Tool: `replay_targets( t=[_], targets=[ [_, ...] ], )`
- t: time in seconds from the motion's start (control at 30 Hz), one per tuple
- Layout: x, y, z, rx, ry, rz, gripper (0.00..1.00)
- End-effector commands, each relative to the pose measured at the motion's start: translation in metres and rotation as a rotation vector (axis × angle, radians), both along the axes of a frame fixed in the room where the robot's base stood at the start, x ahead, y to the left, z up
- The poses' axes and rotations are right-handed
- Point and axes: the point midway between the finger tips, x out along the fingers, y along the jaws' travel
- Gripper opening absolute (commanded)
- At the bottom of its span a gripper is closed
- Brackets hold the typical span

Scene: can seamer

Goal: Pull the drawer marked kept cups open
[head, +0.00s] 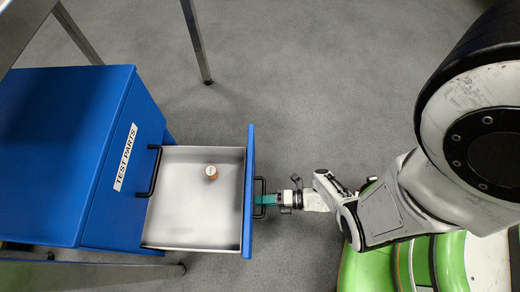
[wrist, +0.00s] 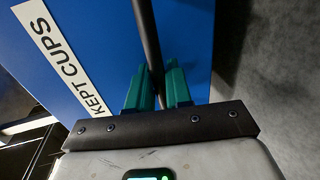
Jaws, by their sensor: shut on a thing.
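The kept cups drawer (head: 190,222) stands well out from the blue cabinet in the head view, its pale inside showing. Its blue front (head: 249,170) faces my arm, and the wrist view shows the white KEPT CUPS label (wrist: 62,62) on it. My gripper (head: 264,199) is at the drawer's dark bar handle (head: 260,184). In the wrist view the green fingers (wrist: 158,80) are shut around the handle bar (wrist: 146,35), one on each side. A small orange-brown cup with a pale top (head: 211,173) stands inside the drawer.
The blue cabinet (head: 60,150) is at the left. Above the open drawer, a front labelled TEST PARTS (head: 125,157) is shut, with its own black handle (head: 151,172). Metal table legs (head: 196,40) stand behind. Grey floor (head: 300,110) is clear around the drawer.

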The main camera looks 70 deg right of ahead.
Motion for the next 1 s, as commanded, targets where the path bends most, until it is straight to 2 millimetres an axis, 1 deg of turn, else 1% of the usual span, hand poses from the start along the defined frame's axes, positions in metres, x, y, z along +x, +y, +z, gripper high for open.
replay_targets(
  t=[0.27,0.3,0.47,0.77,0.87,1.0],
  targets=[
    [0.000,-0.001,0.000,-0.001,0.000,-0.001,0.00],
    [0.000,-0.001,0.000,-0.001,0.000,-0.001,0.20],
    [0.001,-0.001,0.000,-0.001,0.000,-0.001,0.35],
    [0.001,0.000,0.003,0.000,0.000,0.000,0.35],
    [0.001,0.000,0.010,-0.001,0.000,0.000,0.35],
    [0.003,0.003,0.026,0.000,0.000,0.003,0.35]
  ],
)
